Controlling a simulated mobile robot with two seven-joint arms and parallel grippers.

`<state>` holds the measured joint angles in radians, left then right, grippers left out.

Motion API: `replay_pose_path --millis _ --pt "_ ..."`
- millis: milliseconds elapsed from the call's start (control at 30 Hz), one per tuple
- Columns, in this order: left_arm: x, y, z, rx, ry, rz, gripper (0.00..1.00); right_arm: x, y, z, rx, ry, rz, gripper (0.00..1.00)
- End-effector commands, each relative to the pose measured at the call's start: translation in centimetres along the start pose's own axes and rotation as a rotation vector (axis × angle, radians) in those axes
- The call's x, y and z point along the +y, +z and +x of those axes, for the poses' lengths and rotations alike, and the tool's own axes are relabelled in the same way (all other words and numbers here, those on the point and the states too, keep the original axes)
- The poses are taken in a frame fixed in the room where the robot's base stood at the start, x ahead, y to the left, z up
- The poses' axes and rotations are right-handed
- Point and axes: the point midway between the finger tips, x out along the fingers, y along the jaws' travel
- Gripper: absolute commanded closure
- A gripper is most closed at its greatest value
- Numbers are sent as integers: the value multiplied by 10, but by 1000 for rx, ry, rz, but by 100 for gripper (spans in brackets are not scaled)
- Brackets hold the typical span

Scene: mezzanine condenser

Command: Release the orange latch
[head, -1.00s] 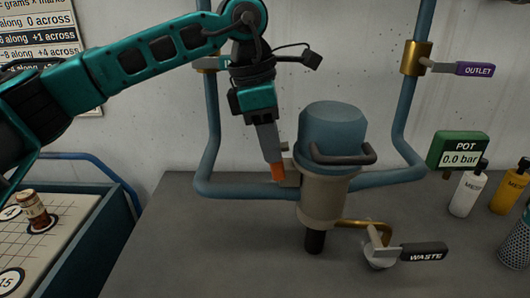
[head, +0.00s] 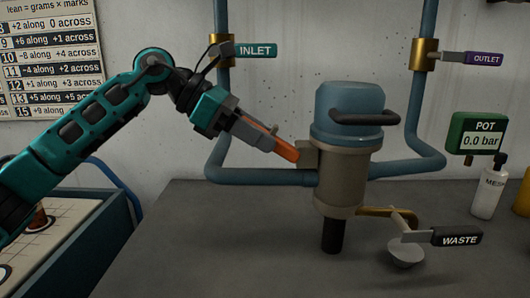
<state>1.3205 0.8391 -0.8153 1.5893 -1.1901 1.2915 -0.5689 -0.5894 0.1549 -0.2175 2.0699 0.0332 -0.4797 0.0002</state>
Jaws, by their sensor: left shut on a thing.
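The orange latch (head: 287,152) is at the left side of the pot (head: 340,190), at a small tan block (head: 308,155) on the pot's wall. It slants up and left from that block. My left gripper (head: 272,146) comes in from the upper left and is shut on the latch, with its grey fingers covering part of it. The pot has a blue domed lid (head: 349,103) with a dark handle bar (head: 365,118), and the lid sits on the pot. My right gripper is not in view.
Blue pipes flank the pot, with INLET (head: 255,51) and OUTLET (head: 485,58) valve handles. A green gauge (head: 477,134) reads 0.0 bar at right. A WASTE handle (head: 457,237) and a white bottle (head: 488,190) stand at the right. The grey bench top (head: 240,245) is clear at front left.

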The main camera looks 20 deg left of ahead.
Motion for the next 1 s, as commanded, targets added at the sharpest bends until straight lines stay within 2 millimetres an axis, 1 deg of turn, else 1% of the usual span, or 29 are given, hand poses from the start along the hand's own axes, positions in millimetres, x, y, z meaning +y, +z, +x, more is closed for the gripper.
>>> replay_pose_path --millis 33,167,300,500,967,1000 --pt "1 -8 4 -39 3 -1 100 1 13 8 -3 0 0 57" --pt "1 -12 4 -117 3 -1 100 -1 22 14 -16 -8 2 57" --pt "1 -13 5 -179 3 -1 100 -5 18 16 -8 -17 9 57" --pt "1 -14 6 -227 4 0 100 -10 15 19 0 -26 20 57" --pt "1 -13 6 -242 2 -1 100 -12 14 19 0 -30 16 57" --pt "1 -13 6 -242 2 -1 71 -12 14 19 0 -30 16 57"
